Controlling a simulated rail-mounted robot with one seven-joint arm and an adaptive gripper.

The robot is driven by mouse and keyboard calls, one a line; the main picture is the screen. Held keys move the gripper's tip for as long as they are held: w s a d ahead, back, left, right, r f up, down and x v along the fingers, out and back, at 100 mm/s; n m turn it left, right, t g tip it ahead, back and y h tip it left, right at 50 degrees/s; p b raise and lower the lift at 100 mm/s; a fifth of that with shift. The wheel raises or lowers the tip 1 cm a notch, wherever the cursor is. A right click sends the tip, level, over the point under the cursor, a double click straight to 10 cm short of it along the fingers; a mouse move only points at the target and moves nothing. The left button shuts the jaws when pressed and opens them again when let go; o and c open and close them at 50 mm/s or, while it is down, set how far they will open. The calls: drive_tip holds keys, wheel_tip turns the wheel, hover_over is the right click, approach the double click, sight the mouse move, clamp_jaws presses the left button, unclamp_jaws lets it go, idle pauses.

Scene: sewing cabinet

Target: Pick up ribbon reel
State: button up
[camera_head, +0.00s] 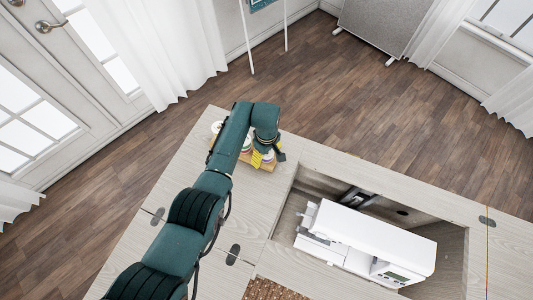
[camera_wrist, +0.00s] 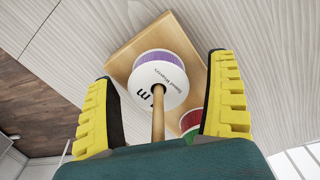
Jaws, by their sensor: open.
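In the wrist view a ribbon reel (camera_wrist: 160,79) with a white printed face and purple ribbon sits on a wooden peg (camera_wrist: 158,115) of a small wooden stand (camera_wrist: 130,58). My gripper (camera_wrist: 165,95) is open, with one yellow-padded finger to the left of the reel and one to the right, both apart from it. A second reel with red and green (camera_wrist: 190,122) is partly hidden behind the right finger. In the head view my gripper (camera_head: 265,153) is at the stand (camera_head: 268,167), and my arm hides part of the reels.
A white sewing machine (camera_head: 365,240) sits in the recessed opening of the pale wood cabinet top (camera_head: 315,158). A small white round item (camera_head: 216,127) stands left of my arm. A brown patterned mat (camera_head: 272,289) lies at the front. The top's left part is mostly clear.

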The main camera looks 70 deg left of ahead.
drive_tip(key=shift+w+a, duration=0.1)
drive_tip(key=shift+c, duration=0.2)
drive_tip(key=c, duration=1.1)
wheel_tip(320, 180, up, 18)
drive_tip(key=p, duration=0.4)
